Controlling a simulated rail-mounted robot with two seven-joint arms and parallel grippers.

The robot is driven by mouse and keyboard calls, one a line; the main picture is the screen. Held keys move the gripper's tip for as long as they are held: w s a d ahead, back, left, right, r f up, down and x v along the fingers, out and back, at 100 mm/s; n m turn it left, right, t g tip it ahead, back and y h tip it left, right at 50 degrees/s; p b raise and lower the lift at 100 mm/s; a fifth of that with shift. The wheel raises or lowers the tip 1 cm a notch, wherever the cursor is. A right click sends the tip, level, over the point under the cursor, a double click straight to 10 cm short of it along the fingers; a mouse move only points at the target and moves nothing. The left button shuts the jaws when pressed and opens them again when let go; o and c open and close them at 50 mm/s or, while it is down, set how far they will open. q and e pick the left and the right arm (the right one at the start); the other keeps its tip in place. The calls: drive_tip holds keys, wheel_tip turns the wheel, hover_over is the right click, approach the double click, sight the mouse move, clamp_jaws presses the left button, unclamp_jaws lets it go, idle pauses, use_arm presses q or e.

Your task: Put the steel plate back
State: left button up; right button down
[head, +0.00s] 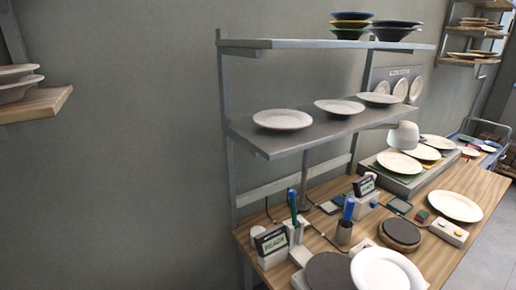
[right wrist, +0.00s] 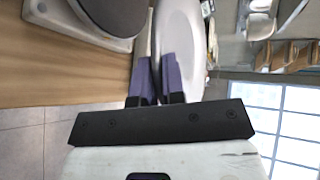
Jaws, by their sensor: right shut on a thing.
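In the right wrist view my right gripper (right wrist: 157,75), with purple-grey fingers, is shut on the rim of a pale grey-white plate (right wrist: 186,35), seen nearly edge-on. Beside it is a dark round pad on a white base (right wrist: 118,12). In the head view a pale plate (head: 386,270) at the bottom edge, next to a dark round pad (head: 330,272), is probably the same one; no gripper shows there. I cannot tell from its colour whether it is steel. My left gripper is in neither view.
Several plates sit on the middle shelf (head: 250,135), with bowls on the upper shelf (head: 290,43). The wooden bench (head: 425,255) carries a brown round pad (head: 400,234), a lone plate (head: 455,206), a button box (head: 448,232) and small display boxes (head: 270,240). More plates and a white bowl (head: 403,135) stand behind.

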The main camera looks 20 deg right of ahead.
drive_tip(key=w+a+r+n+y, duration=0.1)
drive_tip(key=w+a+r, duration=0.15)
drive_tip(key=a, duration=0.45)
drive_tip(key=w+a+r+n+y, duration=0.1)
drive_tip(key=a+r+y, duration=0.15)
drive_tip(key=a, duration=0.35)
drive_tip(key=w+a+r+n+y, duration=0.1)
drive_tip(key=w+a+r, duration=0.1)
drive_tip(key=a+r, duration=0.35)
drive_tip(key=s+r+n+y+p, duration=0.1)
drive_tip(key=r+n+y+p, duration=0.2)
drive_tip(key=r+p, duration=0.6)
drive_tip(key=s+a+r+n+g+y+p, duration=0.1)
drive_tip(key=r+p, duration=0.8)
drive_tip(key=p, duration=1.1)
drive_tip(key=shift+s+a+r+n+y, duration=0.15)
drive_tip(key=shift+s+n+y, duration=0.35)
drive_tip(key=shift+n+y, duration=0.6)
